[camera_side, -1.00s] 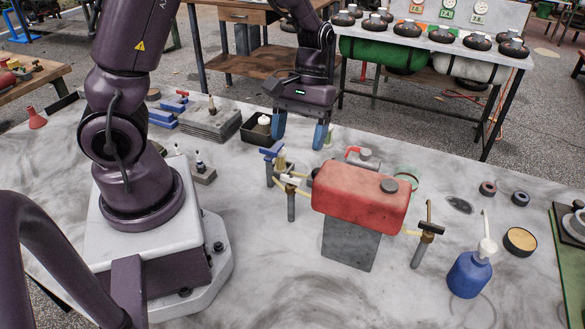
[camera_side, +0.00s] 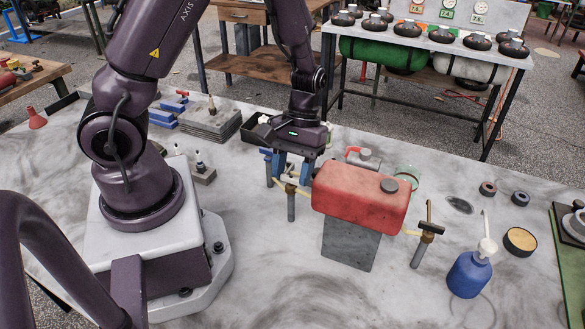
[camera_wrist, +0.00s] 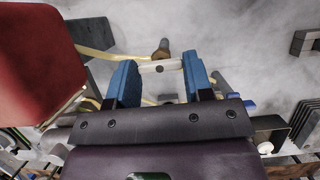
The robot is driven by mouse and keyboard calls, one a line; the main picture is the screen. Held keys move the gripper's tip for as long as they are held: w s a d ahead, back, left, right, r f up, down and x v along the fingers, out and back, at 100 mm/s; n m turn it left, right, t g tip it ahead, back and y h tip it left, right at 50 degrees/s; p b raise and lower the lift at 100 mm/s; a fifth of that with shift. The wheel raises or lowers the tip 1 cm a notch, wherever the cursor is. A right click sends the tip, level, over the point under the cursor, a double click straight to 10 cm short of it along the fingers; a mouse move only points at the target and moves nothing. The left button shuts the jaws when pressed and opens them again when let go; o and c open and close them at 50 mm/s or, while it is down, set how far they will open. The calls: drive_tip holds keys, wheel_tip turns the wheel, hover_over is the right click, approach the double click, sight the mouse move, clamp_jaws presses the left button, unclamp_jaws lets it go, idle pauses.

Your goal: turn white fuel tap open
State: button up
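The white fuel tap handle (camera_wrist: 160,66) lies crosswise between my two blue fingertips in the wrist view, on a brass-coloured upright stem at a yellow pipe. In the side view my gripper (camera_side: 291,173) is at the left of the red fuel tank (camera_side: 355,198), pointing down over the white tap and largely hiding it. In the wrist view my gripper (camera_wrist: 160,64) is open, one finger near each end of the handle. I cannot tell whether either finger touches it.
A blue-handled tap (camera_side: 268,155) stands close on the left, and a red-handled tap (camera_side: 353,151) is behind the tank. A black-handled tap (camera_side: 431,228) stands right of the tank. A blue bottle (camera_side: 470,274) is at the right. The table in front is clear.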

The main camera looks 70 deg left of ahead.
drive_tip(key=shift+n, duration=0.4)
drive_tip(key=n+t+h, duration=0.1)
drive_tip(key=n, duration=0.2)
drive_tip(key=shift+a, duration=0.1)
drive_tip(key=n+t, duration=0.1)
drive_tip(key=n, duration=0.1)
drive_tip(key=n+t, duration=0.1)
drive_tip(key=n, duration=0.1)
drive_tip(key=shift+s+r, duration=0.1)
drive_tip(key=shift+s, duration=0.1)
drive_tip(key=n+t, duration=0.1)
drive_tip(key=n, duration=0.3)
drive_tip(key=shift+s, duration=0.15)
drive_tip(key=shift+n+t, duration=1)
drive_tip(key=shift+n, duration=1.2)
drive_tip(key=shift+y, duration=0.4)
drive_tip(key=o, duration=0.9)
drive_tip(key=shift+s, duration=0.1)
